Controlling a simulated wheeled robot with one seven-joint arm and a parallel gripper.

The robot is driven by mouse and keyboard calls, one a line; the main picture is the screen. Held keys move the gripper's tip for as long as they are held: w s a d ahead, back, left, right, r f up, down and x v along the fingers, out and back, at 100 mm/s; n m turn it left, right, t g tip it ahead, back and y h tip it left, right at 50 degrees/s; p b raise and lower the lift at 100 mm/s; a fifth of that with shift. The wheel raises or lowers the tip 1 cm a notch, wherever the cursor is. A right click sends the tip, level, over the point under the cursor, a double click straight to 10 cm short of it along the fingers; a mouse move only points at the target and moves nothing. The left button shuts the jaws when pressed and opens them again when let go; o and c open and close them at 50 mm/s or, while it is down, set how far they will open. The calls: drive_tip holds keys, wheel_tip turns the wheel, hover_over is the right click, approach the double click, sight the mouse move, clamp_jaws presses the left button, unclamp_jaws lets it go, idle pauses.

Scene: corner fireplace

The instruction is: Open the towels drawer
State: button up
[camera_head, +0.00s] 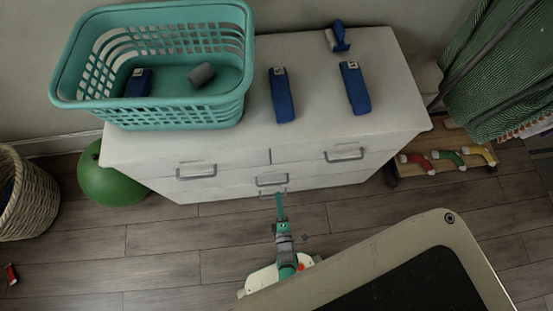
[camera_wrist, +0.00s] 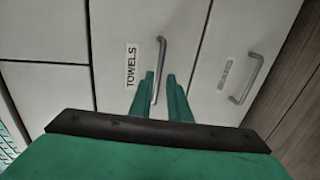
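The towels drawer (camera_wrist: 120,25) has a white front with a "TOWELS" label (camera_wrist: 131,65) beside a grey bar handle (camera_wrist: 161,55) in the wrist view. It looks shut. My gripper (camera_wrist: 159,74) is open, its two green fingers on either side of the handle's lower end in that picture. I cannot tell whether the fingers touch the handle or how deep they reach. In the head view my gripper (camera_head: 279,196) is low at the front of the white cabinet (camera_head: 225,155), near its middle handles; labels there are not readable.
A second handle (camera_wrist: 250,78) and blurred label are on the adjacent front. On the cabinet top are a teal basket (camera_head: 185,115) and several blue items, including one block (camera_head: 281,96). A green ball (camera_head: 108,183) and a wicker basket (camera_head: 27,198) stand left. Floor (camera_head: 160,240) in front is partly clear.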

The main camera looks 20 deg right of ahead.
sight(277, 184)
drive_tip(key=x, duration=0.8)
drive_tip(key=shift+w, duration=0.2)
drive_tip(key=shift+d, duration=0.1)
clamp_jaws()
